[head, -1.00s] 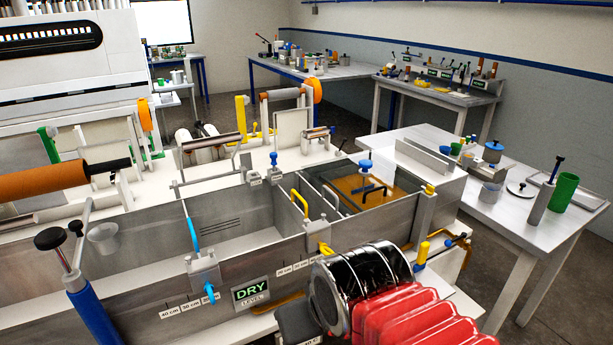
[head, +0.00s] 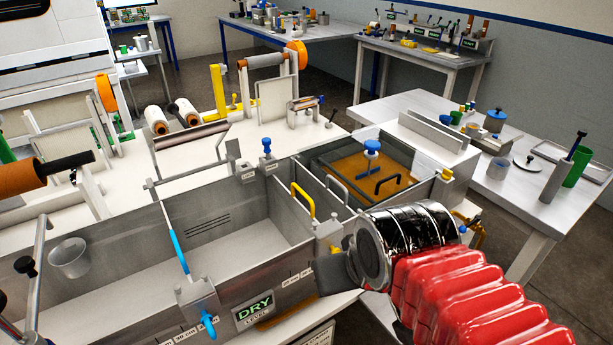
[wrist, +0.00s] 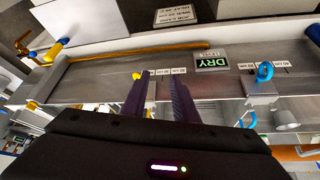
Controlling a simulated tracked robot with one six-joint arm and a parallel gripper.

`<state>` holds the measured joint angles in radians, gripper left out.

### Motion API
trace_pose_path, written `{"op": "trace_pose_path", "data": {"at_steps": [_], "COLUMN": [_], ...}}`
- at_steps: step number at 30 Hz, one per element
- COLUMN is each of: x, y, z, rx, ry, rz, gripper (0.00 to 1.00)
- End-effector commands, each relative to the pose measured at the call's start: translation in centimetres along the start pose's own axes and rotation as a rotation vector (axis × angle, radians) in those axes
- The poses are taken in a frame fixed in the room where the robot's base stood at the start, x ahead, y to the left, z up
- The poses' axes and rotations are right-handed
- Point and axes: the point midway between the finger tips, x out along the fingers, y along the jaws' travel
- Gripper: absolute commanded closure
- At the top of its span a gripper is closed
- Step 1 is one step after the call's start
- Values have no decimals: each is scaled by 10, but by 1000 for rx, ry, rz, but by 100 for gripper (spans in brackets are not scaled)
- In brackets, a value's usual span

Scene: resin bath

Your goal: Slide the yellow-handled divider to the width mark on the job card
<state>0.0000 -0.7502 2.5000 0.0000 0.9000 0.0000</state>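The yellow-handled divider (head: 303,200) stands across the grey bath in the head view, with its clamp on the near wall partly behind my arm. My gripper (head: 330,275) is at the near wall, beside that clamp, with its fingers hard to make out there. In the wrist view my gripper (wrist: 160,88) shows two dark fingers apart, with nothing clearly held between them. A yellow knob (wrist: 137,75) shows by the left fingertip; the rest of its clamp is mostly hidden. The job card (wrist: 176,15) is at the top; its print is too small to read surely.
A blue-handled divider (head: 175,240) stands left of the yellow one; its clamp (wrist: 262,87) is right of my fingers. A DRY level sign (head: 254,308) and centimetre labels (wrist: 172,71) are on the near wall. An amber bath (head: 365,180) lies beyond the yellow divider.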

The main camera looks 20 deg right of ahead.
Motion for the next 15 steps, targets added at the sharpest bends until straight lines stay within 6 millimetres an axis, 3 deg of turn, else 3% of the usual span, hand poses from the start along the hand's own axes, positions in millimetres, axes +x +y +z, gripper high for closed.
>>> {"op": "trace_pose_path", "data": {"at_steps": [9, 15], "x": [-1, -9], "y": [0, 3], "z": [-2, -21], "rx": [-1, -9], "ry": [-2, -29], "rz": [0, -6], "gripper": [74, 74]}}
